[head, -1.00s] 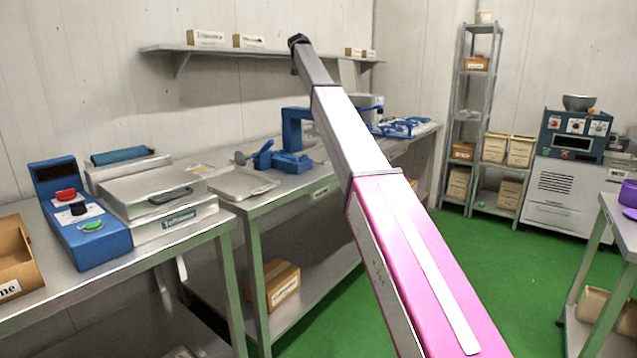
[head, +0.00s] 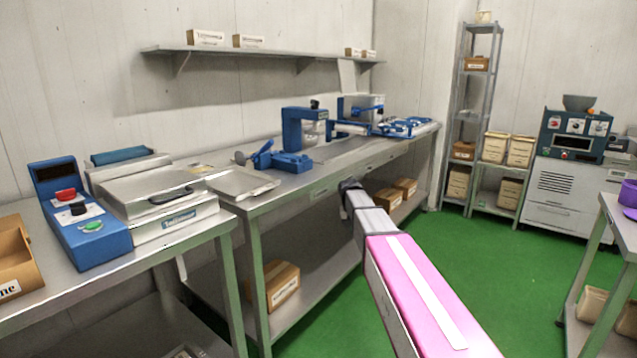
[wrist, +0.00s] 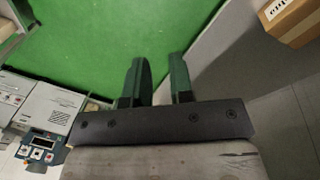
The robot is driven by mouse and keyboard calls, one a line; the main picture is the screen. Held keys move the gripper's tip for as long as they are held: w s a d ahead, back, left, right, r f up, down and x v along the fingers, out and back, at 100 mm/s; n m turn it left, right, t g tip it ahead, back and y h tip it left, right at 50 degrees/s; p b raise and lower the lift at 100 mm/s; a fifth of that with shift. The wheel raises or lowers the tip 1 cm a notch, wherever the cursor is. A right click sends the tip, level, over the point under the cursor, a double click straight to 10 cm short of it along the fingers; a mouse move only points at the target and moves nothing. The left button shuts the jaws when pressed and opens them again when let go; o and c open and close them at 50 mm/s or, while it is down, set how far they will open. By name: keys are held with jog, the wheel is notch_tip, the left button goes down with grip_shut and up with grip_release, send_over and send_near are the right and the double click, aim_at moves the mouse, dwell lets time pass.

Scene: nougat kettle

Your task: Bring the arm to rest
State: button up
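My arm reaches forward from the bottom right of the head view, low over the green floor, in front of the long bench (head: 262,200). Its dark end shows beside the bench's front edge, but the fingers do not show there. In the wrist view my gripper (wrist: 160,68) has two dark fingers standing apart with green floor between them. It is open and holds nothing.
A cardboard box (head: 283,285) lies on the bench's lower shelf; another box (wrist: 292,20) shows close to the right in the wrist view. A control machine (head: 572,150) stands at the back right, a side table (head: 620,215) at the right edge. The green floor (head: 480,260) between is clear.

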jog(key=s+d+f, duration=0.1)
jog(key=s+f, duration=0.3)
jog(key=s, duration=0.6)
jog(key=s+d+f+y, duration=0.1)
jog(key=s+f, duration=0.4)
jog(key=s, duration=0.5)
jog(key=s+d+f+n+y, duration=0.1)
jog(key=s+d+f, duration=0.1)
jog(key=s+f, duration=0.3)
jog(key=s, duration=0.4)
jog(key=shift+s+d+f, duration=0.15)
jog(key=shift+s+f, duration=0.1)
jog(key=shift+s, duration=0.15)
